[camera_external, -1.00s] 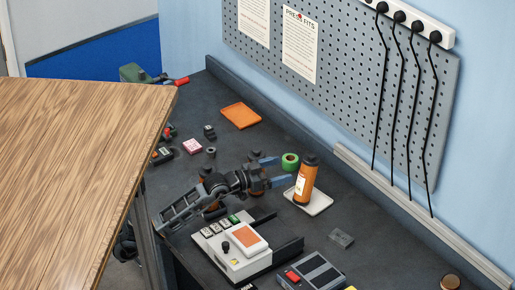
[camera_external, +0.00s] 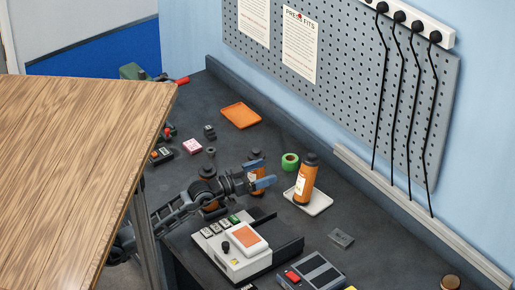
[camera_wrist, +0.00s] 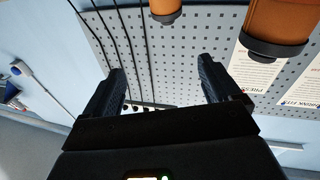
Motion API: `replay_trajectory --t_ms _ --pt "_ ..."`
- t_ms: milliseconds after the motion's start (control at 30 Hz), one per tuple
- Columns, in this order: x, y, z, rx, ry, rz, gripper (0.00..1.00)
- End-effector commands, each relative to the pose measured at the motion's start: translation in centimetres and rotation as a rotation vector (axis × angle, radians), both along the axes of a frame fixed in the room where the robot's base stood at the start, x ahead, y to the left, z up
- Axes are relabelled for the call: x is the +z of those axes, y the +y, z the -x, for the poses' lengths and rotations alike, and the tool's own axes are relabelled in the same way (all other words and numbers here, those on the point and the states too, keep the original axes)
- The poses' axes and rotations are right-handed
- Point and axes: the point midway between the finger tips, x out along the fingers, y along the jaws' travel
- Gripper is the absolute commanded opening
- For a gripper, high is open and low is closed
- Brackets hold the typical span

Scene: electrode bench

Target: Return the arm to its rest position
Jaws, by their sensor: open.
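My gripper (camera_external: 262,174) is open and empty above the bench, with its blue fingers spread and pointing right. In the wrist view (camera_wrist: 162,72) nothing is between the fingers. A second orange bottle (camera_external: 256,187) stands partly hidden behind the fingers. A third (camera_external: 209,204) is mostly hidden by my arm. Two orange bottles (camera_wrist: 275,28) (camera_wrist: 165,8) show at the top of the wrist view.
A white device with an orange panel (camera_external: 245,240) sits below my gripper, beside a dark rail. A wooden tabletop (camera_external: 80,170) is at left. The pegboard wall (camera_external: 340,75) bounds the bench.

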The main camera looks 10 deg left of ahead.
Motion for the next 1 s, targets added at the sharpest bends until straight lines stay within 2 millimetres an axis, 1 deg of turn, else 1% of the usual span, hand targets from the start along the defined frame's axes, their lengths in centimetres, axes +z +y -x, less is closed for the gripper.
replay_trajectory --t_ms 33,167,200,267,300,367,433,567,600,667,700,733,767,800,867,900,1000 --pt "0.8 1.9 1.2 0.004 0.020 0.051 0.91" --pt "3.0 6.7 4.1 0.018 0.056 0.214 0.91" --pt "3.7 8.1 4.8 0.028 0.069 0.260 0.91" --pt "4.5 10.5 5.7 0.051 0.085 0.321 0.91" --pt "4.8 12.1 6.0 0.073 0.094 0.353 0.91" --pt "4.9 14.5 6.4 0.114 0.104 0.386 0.91" --pt "4.4 17.2 6.4 0.174 0.112 0.400 0.91" --pt "1.9 22.8 6.1 0.320 0.124 0.360 0.91" --pt "0.8 24.6 6.1 0.371 0.127 0.331 0.91" --pt "-0.8 27.4 6.1 0.449 0.134 0.280 0.91" --pt "-2.0 29.3 6.3 0.502 0.140 0.240 0.91" --pt "-2.9 30.7 6.6 0.541 0.146 0.210 0.91" --pt "-3.6 32.1 6.9 0.578 0.151 0.180 0.91" --pt "-4.6 33.9 7.3 0.627 0.159 0.139 0.91" --pt "-6.0 36.5 8.3 0.697 0.174 0.075 0.91" --pt "-6.8 38.1 9.1 0.742 0.185 0.031 0.91" --pt "-8.4 41.8 11.4 0.841 0.216 -0.073 0.91"
